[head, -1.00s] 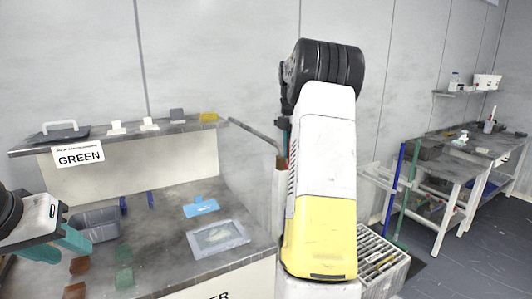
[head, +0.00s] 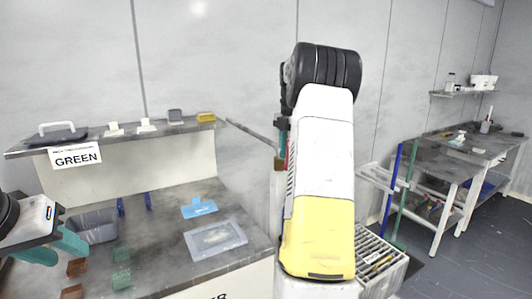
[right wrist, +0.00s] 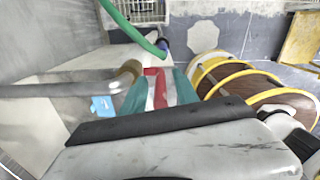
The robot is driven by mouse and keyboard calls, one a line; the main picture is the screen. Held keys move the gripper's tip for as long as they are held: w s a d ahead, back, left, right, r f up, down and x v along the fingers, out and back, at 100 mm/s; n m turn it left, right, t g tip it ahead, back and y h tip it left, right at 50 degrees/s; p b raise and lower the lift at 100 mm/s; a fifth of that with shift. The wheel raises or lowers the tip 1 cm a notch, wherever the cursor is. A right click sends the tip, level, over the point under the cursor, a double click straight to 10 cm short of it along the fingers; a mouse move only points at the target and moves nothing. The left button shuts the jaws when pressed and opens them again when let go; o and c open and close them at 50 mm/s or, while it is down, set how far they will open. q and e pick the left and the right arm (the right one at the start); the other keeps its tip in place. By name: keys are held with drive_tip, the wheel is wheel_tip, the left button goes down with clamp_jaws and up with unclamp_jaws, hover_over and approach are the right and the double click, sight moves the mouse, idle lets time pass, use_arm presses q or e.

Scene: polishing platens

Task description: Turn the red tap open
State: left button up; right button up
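The red tap (right wrist: 158,88) shows in the right wrist view, beside the brass-coloured end of a grey metal pipe (right wrist: 60,90). My right gripper (right wrist: 160,88) has its teal fingers on either side of the red part, with pale gaps beside it; it looks open, and contact is not clear. In the head view my white and yellow right arm hides most of the tap; only a thin red strip (head: 290,148) shows by the pipe's end. My left gripper (head: 58,250) is open and empty at the left edge, near a grey bin.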

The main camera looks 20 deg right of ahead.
wheel_tip(320, 180, up, 7)
drive_tip(key=shift+f, duration=0.1)
drive_tip(key=shift+r, duration=0.5)
drive_tip(key=s+a+r+m+t, duration=0.2)
drive_tip(key=s+a+m, duration=0.3)
drive_tip(key=a, duration=0.3)
drive_tip(key=s+a+r+m+t, duration=0.1)
drive_tip(key=s+a+m, duration=0.35)
drive_tip(key=a, duration=0.25)
drive_tip(key=s+a+f+m+t+y, duration=0.1)
drive_tip(key=s+a+f+m, duration=0.4)
drive_tip(key=s, duration=0.3)
drive_tip(key=s+a+f+m+t+y, duration=0.1)
drive_tip(key=s+a+f+m+t, duration=0.1)
drive_tip(key=s+a+f+m, duration=0.2)
drive_tip(key=s+a+m, duration=0.2)
drive_tip(key=s+a, duration=0.1)
drive_tip(key=s, duration=0.1)
drive_tip(key=shift+s+a+f, duration=0.3)
drive_tip(key=shift+s+f, duration=0.05)
drive_tip(key=shift+f, duration=0.05)
